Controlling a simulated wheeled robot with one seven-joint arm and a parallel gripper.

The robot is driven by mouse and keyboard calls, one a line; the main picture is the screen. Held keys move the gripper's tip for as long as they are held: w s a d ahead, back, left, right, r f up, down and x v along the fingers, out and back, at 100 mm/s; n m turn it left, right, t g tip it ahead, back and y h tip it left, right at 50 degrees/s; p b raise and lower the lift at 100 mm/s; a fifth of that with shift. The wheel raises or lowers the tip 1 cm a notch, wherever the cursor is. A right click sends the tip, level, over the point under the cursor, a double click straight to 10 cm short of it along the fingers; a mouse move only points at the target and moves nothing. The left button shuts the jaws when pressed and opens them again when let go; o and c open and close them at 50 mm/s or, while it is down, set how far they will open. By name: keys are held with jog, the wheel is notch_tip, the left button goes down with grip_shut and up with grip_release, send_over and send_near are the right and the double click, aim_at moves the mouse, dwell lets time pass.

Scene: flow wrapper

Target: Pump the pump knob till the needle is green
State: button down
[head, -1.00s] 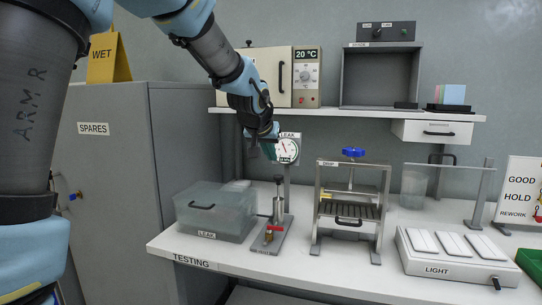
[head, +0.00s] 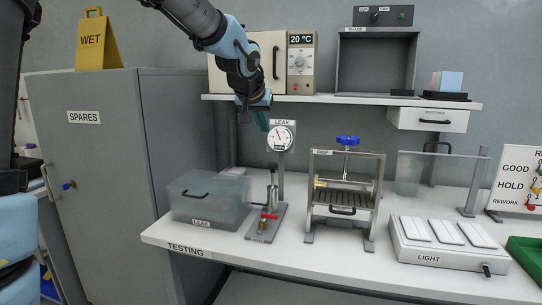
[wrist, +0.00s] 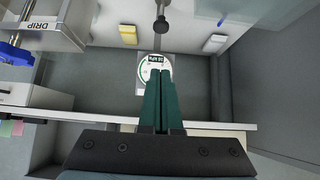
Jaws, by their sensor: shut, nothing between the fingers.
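The leak tester's pump stands on a grey base plate (head: 262,235) on the bench, with an upright metal cylinder and rod. Its dark pump knob (head: 272,171) tops the rod; the wrist view also shows a round black knob (wrist: 161,24) beyond my fingertips, apart from them. The round gauge (head: 281,136) under the LEAK sign has a white face with a thin needle, too small to read against the colours. In the wrist view the gauge (wrist: 142,72) is partly hidden by my fingers. My gripper (head: 263,128) is shut and empty, pointing down above the pump, left of the gauge.
A clear LEAK tank (head: 208,198) stands left of the pump. The DRIP frame (head: 312,195) with a blue knob stands to its right. A shelf (head: 340,99) runs behind my gripper. A red lever (head: 269,216) sits low on the pump base.

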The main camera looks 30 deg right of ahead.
dwell(0.3)
send_over(273, 168)
notch_tip(273, 168, down, 7)
jog(key=f, duration=0.4)
jog(key=shift+w+a+f, duration=0.1)
jog(key=shift+w+a, duration=0.1)
jog(key=shift+a, duration=0.1)
notch_tip(273, 168, down, 5)
jog(key=b, duration=0.6)
jog(key=shift+f, duration=0.1)
jog(key=shift+a, duration=0.1)
